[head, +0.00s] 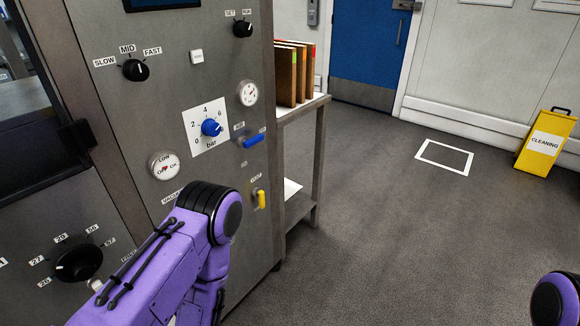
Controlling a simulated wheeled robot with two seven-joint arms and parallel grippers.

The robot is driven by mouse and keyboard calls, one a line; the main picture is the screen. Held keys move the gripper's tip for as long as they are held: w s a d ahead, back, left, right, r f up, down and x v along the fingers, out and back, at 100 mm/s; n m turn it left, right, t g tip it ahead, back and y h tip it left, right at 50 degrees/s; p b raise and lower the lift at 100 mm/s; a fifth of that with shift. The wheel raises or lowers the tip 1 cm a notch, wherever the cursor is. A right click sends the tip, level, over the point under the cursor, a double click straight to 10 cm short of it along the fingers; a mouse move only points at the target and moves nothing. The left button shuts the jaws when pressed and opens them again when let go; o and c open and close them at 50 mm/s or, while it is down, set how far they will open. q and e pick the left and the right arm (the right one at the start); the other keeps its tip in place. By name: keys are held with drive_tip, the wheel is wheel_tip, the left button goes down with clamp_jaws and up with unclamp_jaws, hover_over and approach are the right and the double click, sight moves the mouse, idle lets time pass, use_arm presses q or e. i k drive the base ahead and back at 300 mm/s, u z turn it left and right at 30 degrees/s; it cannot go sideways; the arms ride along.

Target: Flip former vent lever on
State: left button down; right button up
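A yellow lever (261,199) sits low on the right part of the grey machine panel (222,62), pointing roughly up and down. The small label above it is too blurred to read, so I cannot be sure it is the former vent lever. A blue lever (253,140) above it lies nearly level. My purple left arm stands in front of the lower panel, just left of the yellow lever, and hides part of the panel. Neither gripper shows. Only a small part of my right arm is at the bottom right corner.
The panel also has a blue pressure knob (212,128), black knobs (136,70) and round gauges (165,166). A shelf (304,106) with binders (291,74) stands right of the machine. The floor is open up to a yellow cleaning sign (546,143).

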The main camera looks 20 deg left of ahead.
sight(260, 193)
drive_tip(key=u, duration=0.1)
drive_tip(key=i, duration=1.2)
drive_tip(key=u, duration=0.25)
